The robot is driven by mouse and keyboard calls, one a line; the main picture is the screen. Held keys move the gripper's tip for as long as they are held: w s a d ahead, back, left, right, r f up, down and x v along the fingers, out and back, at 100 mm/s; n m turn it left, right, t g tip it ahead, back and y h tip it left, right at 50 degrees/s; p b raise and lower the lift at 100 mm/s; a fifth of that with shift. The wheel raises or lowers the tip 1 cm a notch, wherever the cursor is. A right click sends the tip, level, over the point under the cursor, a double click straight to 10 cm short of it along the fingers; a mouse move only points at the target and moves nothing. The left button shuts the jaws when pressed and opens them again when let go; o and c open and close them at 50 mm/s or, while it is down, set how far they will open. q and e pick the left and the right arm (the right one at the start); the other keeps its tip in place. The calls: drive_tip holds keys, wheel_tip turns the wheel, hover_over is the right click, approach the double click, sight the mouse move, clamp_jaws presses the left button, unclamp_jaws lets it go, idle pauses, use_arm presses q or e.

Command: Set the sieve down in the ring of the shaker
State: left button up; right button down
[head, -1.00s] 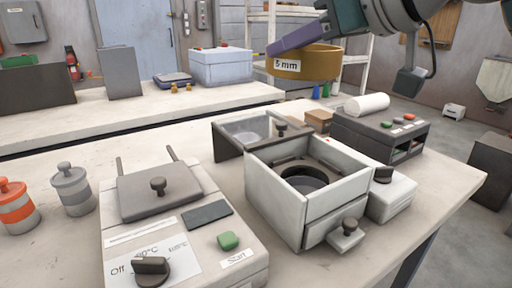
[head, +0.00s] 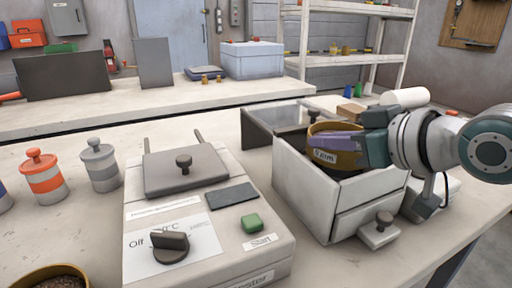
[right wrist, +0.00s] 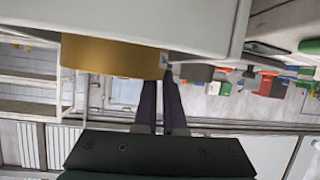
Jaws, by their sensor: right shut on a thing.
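The sieve (head: 350,160), a brass-coloured ring with a white mm label, is at the open top of the white shaker box (head: 305,193) in the head view. I cannot tell whether the sieve touches the ring. My right gripper (head: 328,139), with purple fingers, is shut on the sieve's side. In the right wrist view the sieve (right wrist: 110,56) shows beside the fingers (right wrist: 165,78), against the pale box wall (right wrist: 150,25). My left gripper is not in view.
A sealer-like machine (head: 210,235) with a dark knob and green button stands left of the shaker. Orange (head: 45,180) and grey (head: 99,168) canisters stand further left. A brass-rimmed pan of dark material (head: 60,272) sits at the lower left. A white roll (head: 405,97) lies behind.

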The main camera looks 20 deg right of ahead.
wheel_tip(320, 180, down, 3)
drive_tip(key=shift+r, duration=0.1)
